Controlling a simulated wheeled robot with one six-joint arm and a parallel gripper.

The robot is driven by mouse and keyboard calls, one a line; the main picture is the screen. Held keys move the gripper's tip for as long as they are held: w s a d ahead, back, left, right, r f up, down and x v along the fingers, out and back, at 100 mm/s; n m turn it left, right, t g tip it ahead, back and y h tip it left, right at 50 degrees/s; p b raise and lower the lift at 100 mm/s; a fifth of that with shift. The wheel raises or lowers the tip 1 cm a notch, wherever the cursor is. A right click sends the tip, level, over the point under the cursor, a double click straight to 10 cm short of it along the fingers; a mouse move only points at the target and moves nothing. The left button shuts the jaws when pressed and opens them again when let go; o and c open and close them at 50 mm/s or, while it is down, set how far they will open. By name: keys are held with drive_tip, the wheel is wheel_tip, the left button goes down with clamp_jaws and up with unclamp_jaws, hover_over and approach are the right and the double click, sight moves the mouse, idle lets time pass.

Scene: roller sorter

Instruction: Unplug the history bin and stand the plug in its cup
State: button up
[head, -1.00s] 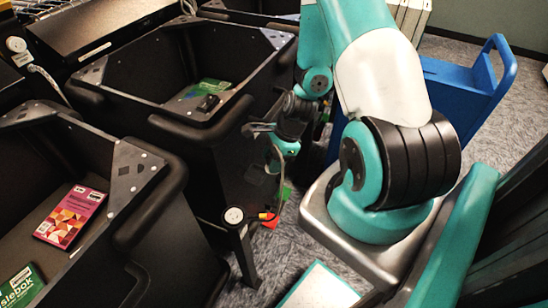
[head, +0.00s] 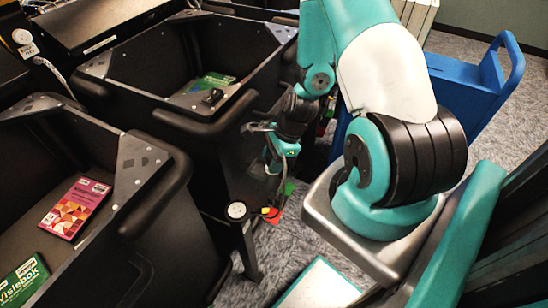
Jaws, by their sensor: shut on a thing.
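My gripper (head: 272,158) is small and dark at the end of my teal arm, low beside the front right corner of the middle black bin (head: 160,128). It is shut on the plug, which is mostly hidden by the fingers and wrist. A thin cable hangs by the gripper. Below and to the left, a black post carries a round, white-faced cup-like fitting (head: 237,211). A red and yellow piece (head: 270,214) sits just right of this fitting, apart from my gripper. I cannot read which bin is history.
A nearer black bin (head: 150,190) holds a pink book (head: 75,207) and a green book (head: 24,278). The middle bin holds a green book (head: 212,80) and a dark item. A blue cart (head: 465,90) stands at the right on grey carpet.

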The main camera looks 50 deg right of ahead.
drive_tip(key=shift+s+a, duration=0.15)
drive_tip(key=shift+a, duration=0.45)
drive_tip(key=shift+a, duration=1.25)
idle(0.5)
drive_tip(key=shift+a+r, duration=0.1)
drive_tip(key=shift+a, duration=0.8)
drive_tip(key=shift+w+a, duration=0.2)
drive_tip(key=shift+a, duration=0.05)
drive_tip(key=shift+a, duration=0.2)
drive_tip(key=shift+s+a+p, duration=0.2)
drive_tip(key=shift+a+p, duration=0.15)
drive_tip(key=shift+a, duration=1)
drive_tip(key=shift+a+p, duration=0.4)
drive_tip(key=shift+a, duration=2)
drive_tip(key=shift+a, duration=0.3)
